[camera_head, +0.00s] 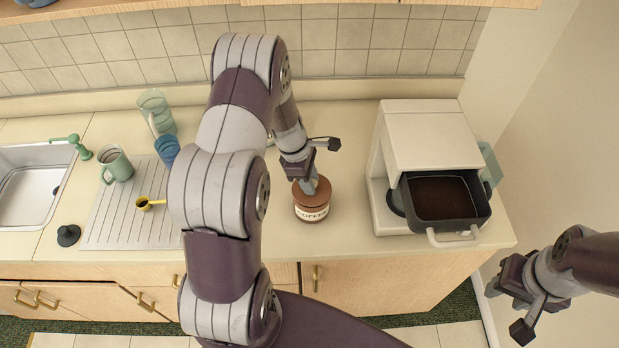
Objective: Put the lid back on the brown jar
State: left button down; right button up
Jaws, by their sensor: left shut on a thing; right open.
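The brown jar (312,213) with a white "COFFEE" label stands upright on the counter, left of the coffee machine. Its brown lid (300,190) is at the jar's mouth, level and lined up with it. I cannot tell whether the lid rests on the rim or hovers just above. My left gripper (309,184) points down and is shut on the lid from above, covering the lid's middle. My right gripper (514,306) is open and empty, off the counter's front right corner, away from the jar.
A white coffee machine (432,140) stands at right, its dark basket (485,208) pulled out. At left are a ribbed drainboard (108,225), green mug (117,165), blue cup (167,150), clear green pitcher (157,112), yellow scoop (146,204) and sink (30,190). Counter right of the jar is clear.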

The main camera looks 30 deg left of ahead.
dwell(0.3)
pick_arm(q)
jog(key=shift+c, duration=1.4)
grip_release()
notch_tip(320, 180, up, 7)
jog(key=p, duration=0.6)
jog(key=shift+p, duration=0.35)
grip_shut()
